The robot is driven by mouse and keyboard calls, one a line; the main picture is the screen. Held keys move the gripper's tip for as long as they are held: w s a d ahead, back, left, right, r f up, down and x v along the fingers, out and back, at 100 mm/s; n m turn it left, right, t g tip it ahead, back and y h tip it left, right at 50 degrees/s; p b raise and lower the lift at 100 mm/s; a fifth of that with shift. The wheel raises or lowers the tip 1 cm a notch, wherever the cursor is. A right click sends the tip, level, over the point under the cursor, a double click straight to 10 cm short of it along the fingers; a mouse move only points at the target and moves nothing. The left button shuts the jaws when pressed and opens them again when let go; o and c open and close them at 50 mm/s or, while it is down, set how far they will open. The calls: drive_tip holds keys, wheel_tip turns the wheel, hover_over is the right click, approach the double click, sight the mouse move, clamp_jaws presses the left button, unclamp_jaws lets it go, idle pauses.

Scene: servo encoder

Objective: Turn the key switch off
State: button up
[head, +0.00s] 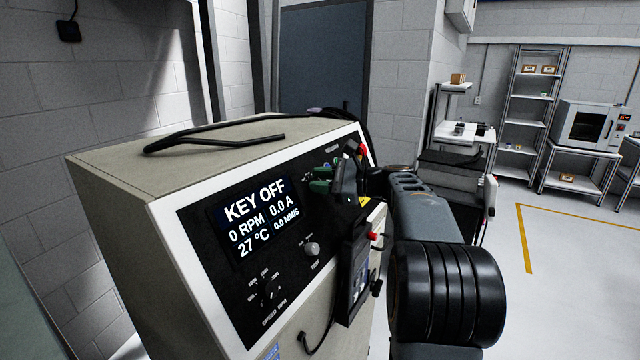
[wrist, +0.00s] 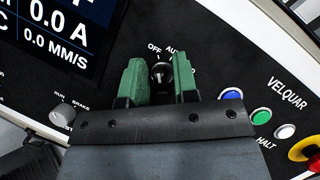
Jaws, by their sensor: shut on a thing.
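The key switch (wrist: 161,74) is a dark round knob on the black panel, with the label OFF at its upper left and a partly hidden label starting "AU" at its upper right. My gripper (wrist: 160,76) has its two green fingers on either side of the knob and is shut on it. In the head view my gripper (head: 322,178) reaches the upper right of the panel and hides the switch. The display (head: 258,215) reads KEY OFF, 0 RPM, 0.0 A, 27 °C and 0.0 MM/S. The knob's exact pointing direction is hard to tell.
Right of the switch are a blue button (wrist: 231,95), a green button (wrist: 261,115), a white button (wrist: 285,131) and a red emergency knob (wrist: 306,151). A grey run/brake knob (wrist: 62,117) is at lower left.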

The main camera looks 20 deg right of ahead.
drive_tip(key=shift+n+g, duration=0.3)
drive_tip(key=shift+n, duration=0.6)
drive_tip(key=o, duration=0.6)
drive_tip(key=shift+o, duration=0.2)
drive_tip(key=b+v, duration=0.1)
drive_tip(key=v, duration=1.3)
drive_tip(key=shift+b, duration=0.4)
drive_tip(key=shift+w, duration=0.2)
